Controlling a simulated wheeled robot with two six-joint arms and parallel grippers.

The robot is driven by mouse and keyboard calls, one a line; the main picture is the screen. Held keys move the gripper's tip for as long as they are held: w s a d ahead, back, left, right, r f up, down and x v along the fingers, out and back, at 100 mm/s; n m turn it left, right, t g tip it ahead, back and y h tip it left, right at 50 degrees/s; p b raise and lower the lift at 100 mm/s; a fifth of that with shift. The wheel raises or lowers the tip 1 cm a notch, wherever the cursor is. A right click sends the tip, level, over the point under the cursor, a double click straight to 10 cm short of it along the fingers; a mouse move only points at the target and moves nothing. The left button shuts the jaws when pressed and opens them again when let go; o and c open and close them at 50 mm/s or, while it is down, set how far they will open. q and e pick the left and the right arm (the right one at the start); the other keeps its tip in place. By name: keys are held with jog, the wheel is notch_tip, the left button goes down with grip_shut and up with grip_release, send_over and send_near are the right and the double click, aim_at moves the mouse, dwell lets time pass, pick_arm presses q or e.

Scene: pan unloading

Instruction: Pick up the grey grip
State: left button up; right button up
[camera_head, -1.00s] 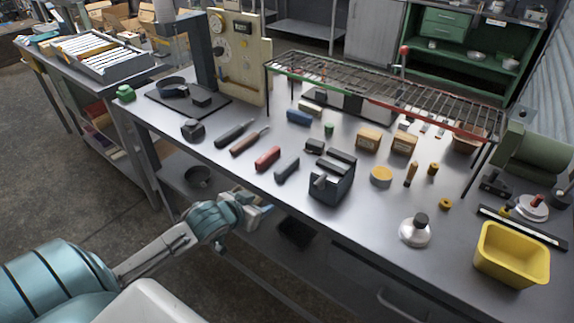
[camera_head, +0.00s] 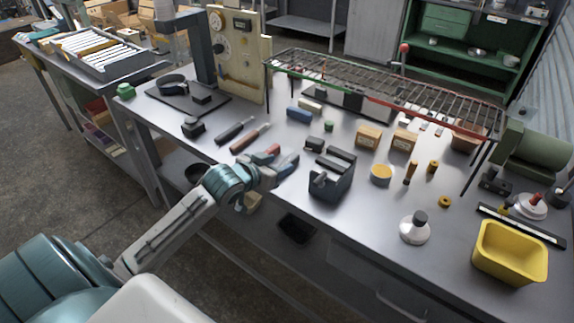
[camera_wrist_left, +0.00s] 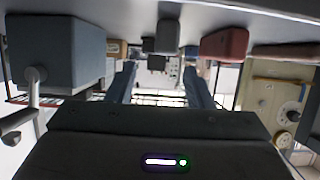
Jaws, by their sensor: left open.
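The grey grip (camera_wrist_left: 168,36) shows end-on in the left wrist view, on the table between the lines of my two fingers and toward the tabletop. In the head view my left gripper (camera_head: 281,159) is at the table's front edge, over the grip's place, and hides most or all of it. My left gripper, also in the wrist view (camera_wrist_left: 160,85), is open, with nothing seen held. The red grip (camera_wrist_left: 225,45) lies close beside one finger; it is partly covered in the head view (camera_head: 272,149). My right gripper is not in view.
A dark vise-like block (camera_head: 331,178) stands just right of my left gripper. A wire rack (camera_head: 385,90) spans the back of the table. A yellow bin (camera_head: 510,252) and a white-based weight (camera_head: 415,232) stand at right.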

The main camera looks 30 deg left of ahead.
aim_at(288, 160)
pick_arm(q)
jog(key=p+x, duration=0.1)
jog(key=x, duration=0.4)
jog(key=shift+a+f, duration=0.15)
jog(key=shift+c, duration=0.2)
grip_shut()
